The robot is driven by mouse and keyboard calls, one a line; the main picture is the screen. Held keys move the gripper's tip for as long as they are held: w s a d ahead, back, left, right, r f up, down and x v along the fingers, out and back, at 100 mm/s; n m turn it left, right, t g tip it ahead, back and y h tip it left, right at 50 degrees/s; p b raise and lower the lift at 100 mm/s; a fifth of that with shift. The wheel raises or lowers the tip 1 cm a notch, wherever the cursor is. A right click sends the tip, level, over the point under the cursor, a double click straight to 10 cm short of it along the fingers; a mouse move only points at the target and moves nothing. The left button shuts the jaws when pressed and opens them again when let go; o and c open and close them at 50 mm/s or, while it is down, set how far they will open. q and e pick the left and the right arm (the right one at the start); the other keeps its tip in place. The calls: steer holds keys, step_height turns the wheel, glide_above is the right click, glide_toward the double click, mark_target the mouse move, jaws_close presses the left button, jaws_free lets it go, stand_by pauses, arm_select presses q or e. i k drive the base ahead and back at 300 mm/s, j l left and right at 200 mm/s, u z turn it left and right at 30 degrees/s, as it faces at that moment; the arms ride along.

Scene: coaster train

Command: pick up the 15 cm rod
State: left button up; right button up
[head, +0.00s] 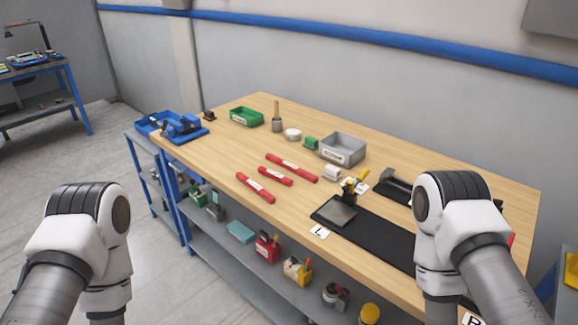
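Three red rods with white labels lie apart on the wooden workbench (222,131). The far rod (303,174) looks longest, the middle rod (266,172) shortest, and the near rod (244,180) in between. The labels are too small to read, so I cannot tell which one is 15 cm. Links of both my arms show at the lower left and lower right. Neither of my grippers is in view. No gripper is seen touching a rod.
A black mat (385,242) with a grey plate (337,212) lies right of the rods. A grey bin (343,149), green tray (246,117) and blue vise-like tool (183,127) stand farther back. Bare wood surrounds the rods. A shelf (215,247) runs below.

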mark_target(273, 175)
steer(key=z, duration=0.35)
steer(key=i+j+z, duration=0.1)
steer(key=j+z, duration=0.2)
steer(key=z, duration=0.15)
steer(key=i+j+z, duration=0.1)
steer(key=j+z, duration=0.2)
steer(key=z, duration=0.15)
steer(key=j+z, duration=0.35)
steer(key=z, duration=0.15)
steer(key=j+z, duration=0.45)
steer(key=k+l, duration=0.05)
steer(key=l, duration=0.05)
